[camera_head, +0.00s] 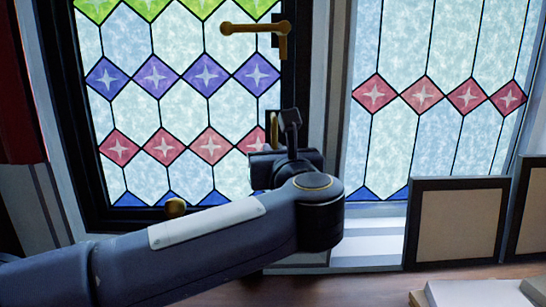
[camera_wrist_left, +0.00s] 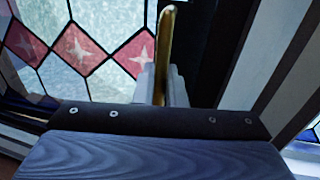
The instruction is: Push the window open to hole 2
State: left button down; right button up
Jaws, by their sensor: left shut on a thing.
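The window (camera_head: 130,100) is a stained-glass casement in a black frame, filling the left of the head view. It also shows in the left wrist view (camera_wrist_left: 100,25). A brass handle (camera_head: 255,29) sits high on its right side. My left gripper (camera_head: 290,125) is at the window's lower right edge. In the left wrist view my left gripper (camera_wrist_left: 163,84) is shut on an upright brass bar (camera_wrist_left: 167,45). A round brass knob (camera_head: 175,207) shows at the window's bottom edge. No numbered holes can be made out. My right gripper is not in view.
A second stained-glass pane (camera_head: 440,60) stands to the right, past a grey post. Framed boards (camera_head: 457,222) lean below it near a wooden surface (camera_head: 350,288). Pale books or papers (camera_head: 475,294) lie at the lower right. A red curtain (camera_head: 18,90) hangs at the far left.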

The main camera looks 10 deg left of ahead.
pick_arm(q)
jog(key=w, duration=0.2)
jog(key=shift+w+a, duration=0.2)
jog(key=shift+w, duration=0.15)
jog(key=shift+s, duration=0.1)
jog(key=c, duration=1.6)
grip_release()
